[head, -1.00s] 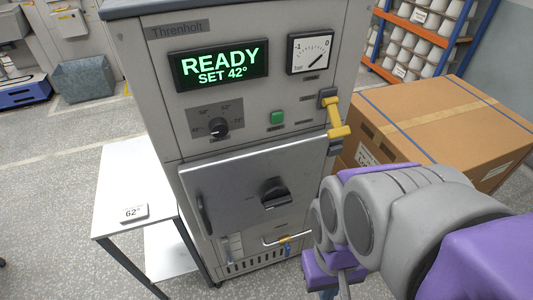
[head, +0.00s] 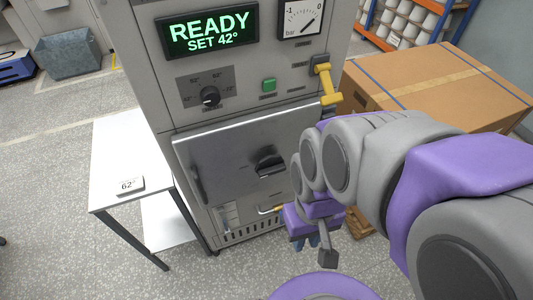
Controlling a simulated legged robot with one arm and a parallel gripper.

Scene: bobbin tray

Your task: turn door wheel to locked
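The grey cabinet's metal door (head: 215,165) fills the cabinet's lower front. A dark knob-like wheel (head: 270,163) sits right of the door's middle. I cannot read any lock marking by it. A dark upright handle (head: 197,184) is at the door's left edge. My gripper (head: 312,243) hangs below and right of the wheel, in front of the cabinet's lower right corner. It is apart from the wheel in the picture. Its fingers are small and partly hidden, so I cannot tell whether they are open.
The green display (head: 210,33) reads READY, SET 42°. A dial (head: 210,97), green button (head: 269,85), gauge (head: 300,18) and yellow lever (head: 327,85) are above the door. A white side table (head: 120,150) with a 62° tag stands left. A cardboard box (head: 440,85) stands right.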

